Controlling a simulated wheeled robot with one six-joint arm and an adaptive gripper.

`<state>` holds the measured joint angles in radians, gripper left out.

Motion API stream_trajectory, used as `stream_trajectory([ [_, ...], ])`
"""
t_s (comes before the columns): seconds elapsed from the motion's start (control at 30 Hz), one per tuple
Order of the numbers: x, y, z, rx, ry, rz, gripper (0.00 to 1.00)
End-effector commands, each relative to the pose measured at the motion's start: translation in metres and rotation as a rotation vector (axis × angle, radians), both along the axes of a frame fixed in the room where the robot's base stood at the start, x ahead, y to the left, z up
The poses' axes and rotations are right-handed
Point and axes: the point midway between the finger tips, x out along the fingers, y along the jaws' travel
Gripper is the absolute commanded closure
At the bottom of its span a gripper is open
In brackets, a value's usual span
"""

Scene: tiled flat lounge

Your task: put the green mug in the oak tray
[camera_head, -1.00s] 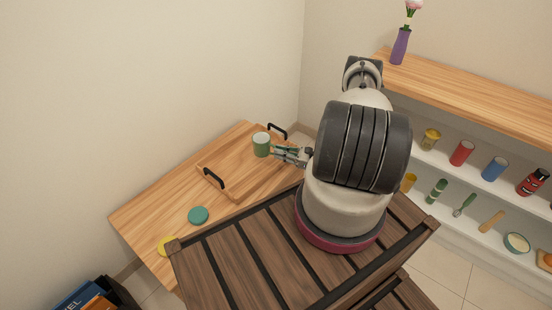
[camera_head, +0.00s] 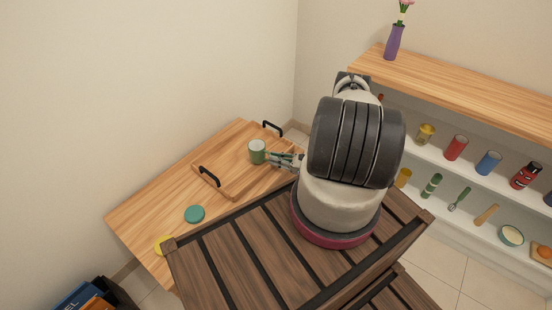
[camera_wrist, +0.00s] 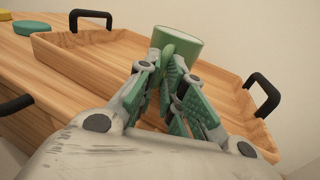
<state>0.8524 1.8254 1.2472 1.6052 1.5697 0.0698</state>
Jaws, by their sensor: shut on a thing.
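The green mug (camera_head: 257,152) is upright over the oak tray (camera_head: 230,182) in the head view; whether it touches the tray floor I cannot tell. The tray has two black handles. My gripper (camera_head: 290,160) reaches in from the right, shut on the mug. In the wrist view the mug (camera_wrist: 178,42) stands beyond the fingertips, and my gripper (camera_wrist: 172,82) is closed on its handle. The fingers hide the mug's lower part. The tray (camera_wrist: 85,68) spreads out around and under it.
On the wooden table (camera_head: 140,215), a teal disc (camera_head: 194,214) and a yellow disc (camera_head: 163,245) lie left of the tray. A wall stands behind. White shelves with cups (camera_head: 455,147) and a purple vase (camera_head: 394,42) are at the right.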

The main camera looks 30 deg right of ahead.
Motion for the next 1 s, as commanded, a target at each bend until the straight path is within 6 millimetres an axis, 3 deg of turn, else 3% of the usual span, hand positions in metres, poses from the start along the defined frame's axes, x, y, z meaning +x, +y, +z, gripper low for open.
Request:
stream_trajectory([
  [0.07,0.000,0.000,0.000,0.000,-0.001,0.000,1.00],
  [0.1,0.000,0.000,0.000,0.000,0.000,0.000,0.88],
  [0.23,0.000,0.000,0.000,-0.001,-0.001,0.000,0.68],
  [0.53,0.000,0.000,0.001,-0.001,-0.001,0.000,0.68],
  [0.67,0.001,-0.001,0.012,-0.002,-0.001,0.000,0.68],
  [1.0,-0.057,-0.049,0.012,0.000,-0.001,-0.005,0.68],
])
